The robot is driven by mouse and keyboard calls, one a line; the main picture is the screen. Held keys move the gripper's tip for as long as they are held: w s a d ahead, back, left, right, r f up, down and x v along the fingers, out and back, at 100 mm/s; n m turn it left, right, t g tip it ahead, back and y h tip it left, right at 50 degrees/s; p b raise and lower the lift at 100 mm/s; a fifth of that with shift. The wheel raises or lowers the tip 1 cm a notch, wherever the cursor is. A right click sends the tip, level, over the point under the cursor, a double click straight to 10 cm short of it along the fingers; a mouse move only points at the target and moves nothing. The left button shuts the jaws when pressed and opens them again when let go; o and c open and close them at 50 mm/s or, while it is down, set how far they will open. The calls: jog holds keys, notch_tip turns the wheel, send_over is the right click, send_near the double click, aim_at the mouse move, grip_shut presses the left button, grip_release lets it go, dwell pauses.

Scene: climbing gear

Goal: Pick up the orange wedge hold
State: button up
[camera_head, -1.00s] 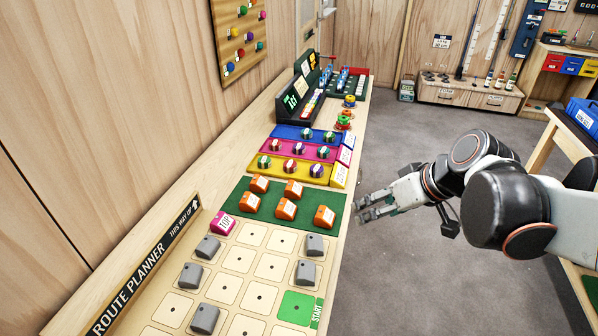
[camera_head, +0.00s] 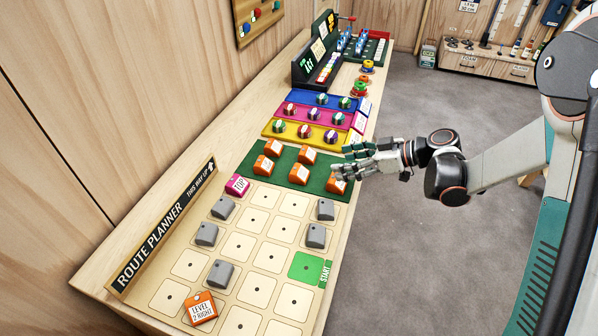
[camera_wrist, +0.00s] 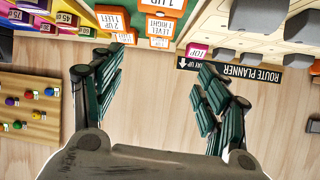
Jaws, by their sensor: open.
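Several orange wedge holds with white labels stand on a green mat (camera_head: 323,192) on the bench; one orange hold (camera_head: 337,183) is at the mat's right edge, others (camera_head: 299,174) lie to its left. Another orange block (camera_head: 200,308), labelled "LEVEL 2 RIGHT", sits on the front of the route board. My gripper (camera_head: 341,161) is open and empty, above the mat's right side, close to the rightmost hold; I cannot tell whether it touches it. In the wrist view labelled orange holds (camera_wrist: 165,25) show beyond the open fingers (camera_wrist: 160,62).
The route board carries grey holds (camera_head: 323,210), a pink "TOP" hold (camera_head: 237,185) and a green "START" square (camera_head: 306,267). Yellow, magenta and blue trays (camera_head: 313,100) with round pieces lie behind the mat. A wooden wall stands left; open floor (camera_head: 400,260) lies right of the bench.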

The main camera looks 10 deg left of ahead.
jog(key=shift+w+a+f+n+g+y, duration=0.15)
jog(key=shift+a+f+n+y, duration=0.2)
jog(key=shift+f, duration=0.2)
jog(key=shift+w+a+f+n+g+y, duration=0.15)
jog(key=shift+a+f+n, duration=0.05)
jog(key=shift+f+n, duration=0.3)
jog(key=b, duration=0.2)
send_near(298, 169)
jog(key=x, duration=0.4)
jog(key=shift+s+a+r, duration=0.15)
jog(key=shift+s, duration=0.15)
jog(key=b+x, duration=0.2)
jog(key=x, duration=0.3)
jog(key=shift+w+b, duration=0.2)
jog(key=shift+b, duration=0.2)
jog(key=c, duration=1.2)
